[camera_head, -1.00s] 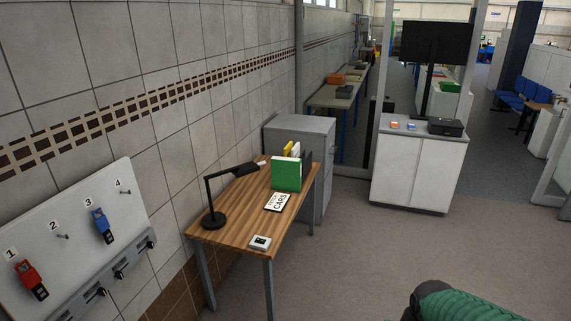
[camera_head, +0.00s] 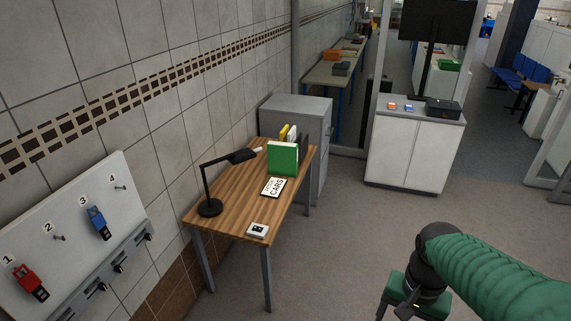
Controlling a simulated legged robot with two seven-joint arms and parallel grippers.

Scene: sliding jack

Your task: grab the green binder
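The green binder (camera_head: 283,159) stands upright on the wooden table (camera_head: 232,207), towards its far end by the grey cabinet. Its broad green face is towards me. My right arm comes in from the lower right in a green sleeve, far from the table. My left gripper is not in view.
A black desk lamp (camera_head: 208,207) stands left of the binder, its head reaching towards it. A grey cabinet (camera_head: 312,122) stands behind the table.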

